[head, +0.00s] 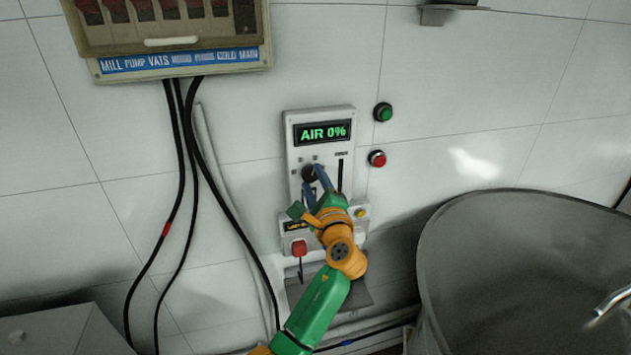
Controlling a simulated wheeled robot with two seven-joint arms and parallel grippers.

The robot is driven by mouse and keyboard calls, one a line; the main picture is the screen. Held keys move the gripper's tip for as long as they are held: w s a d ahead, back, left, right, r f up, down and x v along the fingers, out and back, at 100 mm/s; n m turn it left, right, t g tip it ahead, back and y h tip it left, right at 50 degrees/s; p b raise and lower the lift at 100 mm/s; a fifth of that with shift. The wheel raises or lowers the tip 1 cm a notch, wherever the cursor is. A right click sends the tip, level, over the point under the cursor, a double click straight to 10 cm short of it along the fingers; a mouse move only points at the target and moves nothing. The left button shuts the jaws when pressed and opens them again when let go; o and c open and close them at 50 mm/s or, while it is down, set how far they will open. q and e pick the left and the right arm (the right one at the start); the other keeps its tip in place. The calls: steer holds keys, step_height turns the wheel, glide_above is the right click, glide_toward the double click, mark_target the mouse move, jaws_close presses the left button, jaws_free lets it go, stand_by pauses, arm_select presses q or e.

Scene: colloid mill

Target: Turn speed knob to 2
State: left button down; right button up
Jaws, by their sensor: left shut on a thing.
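The speed knob (309,174) is a dark round knob on a pale control panel (321,146) on the tiled wall. The panel's display (322,132) reads "AIR 0%" in green. My left gripper (313,177) reaches up from below and is shut on the knob, its blue-grey fingers on either side of it. The fingers and wrist hide part of the knob and the markings around it, so I cannot read its setting. My right gripper is not in view.
A green button (383,112) and a red button (377,158) are on the wall right of the panel. A large grey vat (470,260) stands at right. A breaker box (180,58) hangs upper left, with black cables (178,150) below.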

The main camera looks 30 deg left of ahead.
arm_select(q)
steer(key=shift+a+r+m, duration=0.1)
steer(key=shift+r+m, duration=0.35)
steer(key=shift+m, duration=0.15)
steer(key=c, duration=0.6)
jaws_free()
steer(key=o, duration=0.3)
steer(key=shift+a+f, duration=0.1)
steer(key=shift+w+f, duration=0.1)
steer(key=shift+f, duration=0.1)
steer(key=b+v, duration=0.2)
steer(key=v, duration=0.5)
steer(key=shift+b, duration=0.35)
